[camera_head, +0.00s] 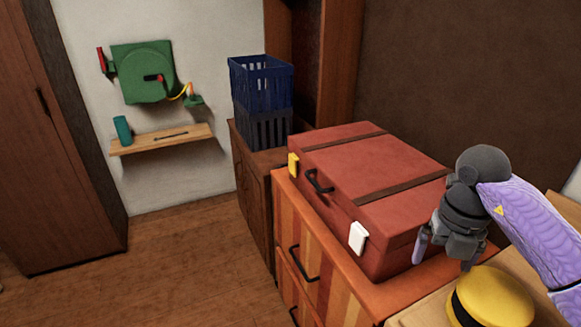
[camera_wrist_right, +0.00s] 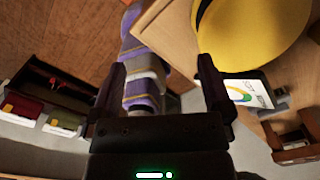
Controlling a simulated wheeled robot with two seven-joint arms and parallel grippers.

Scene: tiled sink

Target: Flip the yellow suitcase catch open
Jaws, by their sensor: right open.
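A red suitcase (camera_head: 367,177) with brown straps lies flat and closed on a striped wooden drawer cabinet. The yellow catch (camera_head: 293,165) is on its front face at the left end, left of the black handle (camera_head: 319,181). A white catch (camera_head: 357,238) is near the right end of the same face. My right gripper (camera_head: 443,257) is open and empty beside the suitcase's right end, far from the yellow catch. Its two dark fingers (camera_wrist_right: 162,90) stand apart in the right wrist view. The suitcase does not show in the wrist view. My left gripper is out of view.
A yellow hat (camera_head: 493,297) with a black band sits on a light wooden surface close below my right gripper. Blue and black crates (camera_head: 262,85) are stacked on a cabinet beyond the suitcase. Floor (camera_head: 185,250) left of the cabinets is clear.

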